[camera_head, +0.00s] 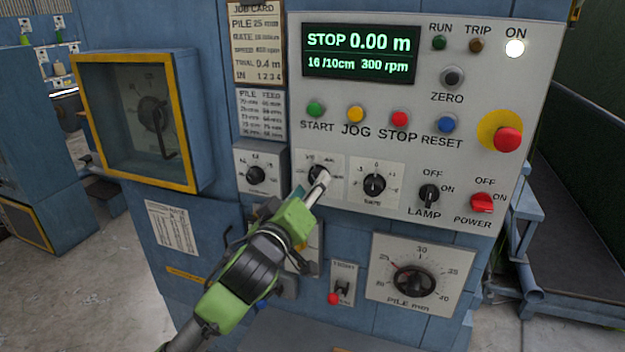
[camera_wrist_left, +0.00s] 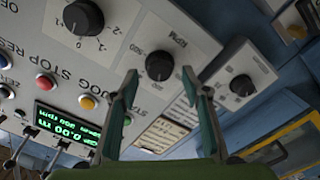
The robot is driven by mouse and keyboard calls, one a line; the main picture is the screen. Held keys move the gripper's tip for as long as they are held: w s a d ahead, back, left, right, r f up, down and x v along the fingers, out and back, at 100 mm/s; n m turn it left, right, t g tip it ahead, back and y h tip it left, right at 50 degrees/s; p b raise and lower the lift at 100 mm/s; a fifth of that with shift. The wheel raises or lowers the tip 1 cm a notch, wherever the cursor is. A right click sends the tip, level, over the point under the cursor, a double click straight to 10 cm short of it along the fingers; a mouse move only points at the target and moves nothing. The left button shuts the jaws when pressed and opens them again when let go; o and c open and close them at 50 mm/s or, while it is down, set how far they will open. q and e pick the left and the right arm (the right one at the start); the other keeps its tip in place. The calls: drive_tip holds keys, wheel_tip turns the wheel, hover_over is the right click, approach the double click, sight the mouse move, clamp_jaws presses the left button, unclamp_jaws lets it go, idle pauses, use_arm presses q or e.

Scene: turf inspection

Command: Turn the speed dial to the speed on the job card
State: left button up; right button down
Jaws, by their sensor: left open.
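The speed dial (camera_head: 316,172) is a black knob on a white rpm plate on the panel, partly hidden behind my left gripper (camera_head: 319,184). In the left wrist view the dial (camera_wrist_left: 159,66) lies between the two green fingertips, which are apart and empty; I cannot tell whether they touch it. The job card (camera_head: 256,42) is a tan sheet at the panel's upper left; its speed figure is too small to read. The display (camera_head: 360,54) reads STOP, 0.00 m, 16/10cm and 300 rpm. My right gripper is not in view.
Close neighbours are a dial on the left (camera_head: 256,174) and a zero-centred dial on the right (camera_head: 374,184). The lamp switch (camera_head: 429,194), red power switch (camera_head: 482,202) and red emergency button (camera_head: 507,139) are further right. A yellow-framed box (camera_head: 185,120) projects at left.

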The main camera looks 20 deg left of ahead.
use_arm(q)
drive_tip(key=shift+w+d, duration=0.1)
drive_tip(key=shift+w, duration=0.9)
drive_tip(key=c, duration=1.1)
